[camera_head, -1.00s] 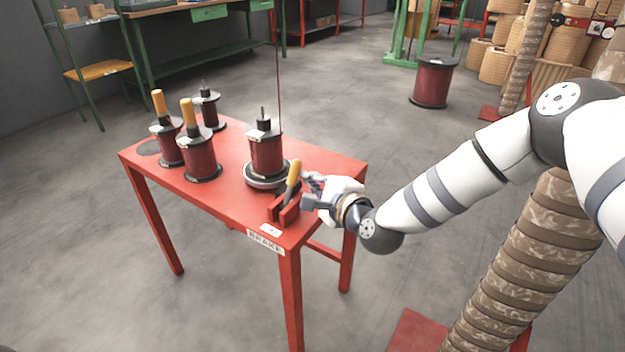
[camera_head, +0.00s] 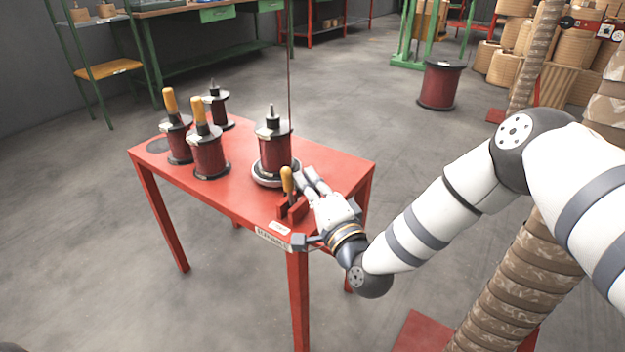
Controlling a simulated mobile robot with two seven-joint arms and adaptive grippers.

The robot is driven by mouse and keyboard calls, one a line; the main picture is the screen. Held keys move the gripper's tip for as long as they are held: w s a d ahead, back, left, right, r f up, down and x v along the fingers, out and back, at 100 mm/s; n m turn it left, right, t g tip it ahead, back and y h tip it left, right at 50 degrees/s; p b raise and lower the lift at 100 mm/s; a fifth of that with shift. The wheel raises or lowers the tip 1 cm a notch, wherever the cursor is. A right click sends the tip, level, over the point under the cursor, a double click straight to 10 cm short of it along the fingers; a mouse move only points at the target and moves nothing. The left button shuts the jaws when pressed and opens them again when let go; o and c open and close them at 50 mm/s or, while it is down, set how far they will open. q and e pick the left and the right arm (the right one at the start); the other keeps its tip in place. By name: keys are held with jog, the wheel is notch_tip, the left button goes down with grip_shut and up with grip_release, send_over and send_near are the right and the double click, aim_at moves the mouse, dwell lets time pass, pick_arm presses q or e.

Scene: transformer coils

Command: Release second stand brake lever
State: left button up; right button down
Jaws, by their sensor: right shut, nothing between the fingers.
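The brake lever (camera_head: 287,180) has a yellow-orange handle and stands in a red bracket (camera_head: 297,212) at the table's near right corner. A dark red coil (camera_head: 275,152) sits on a round grey stand (camera_head: 268,179) just behind the lever, with a thin line rising above it. My right gripper (camera_head: 309,173) is shut and empty. Its fingers point up and to the left, just right of the lever handle. I cannot tell whether they touch it. My left gripper is out of view.
A brown wrapped column (camera_head: 520,275) stands at right. A spool (camera_head: 440,85) stands on the floor behind.

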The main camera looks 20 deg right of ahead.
jog(key=shift+s+a+f+n+t+y, duration=0.1)
jog(key=shift+s+a+n+t+y, duration=0.15)
jog(key=shift+s+a+n, duration=0.3)
jog(key=shift+s+a+n+t+y, duration=0.25)
jog(key=shift+a+n, duration=0.2)
jog(key=shift+n, duration=0.3)
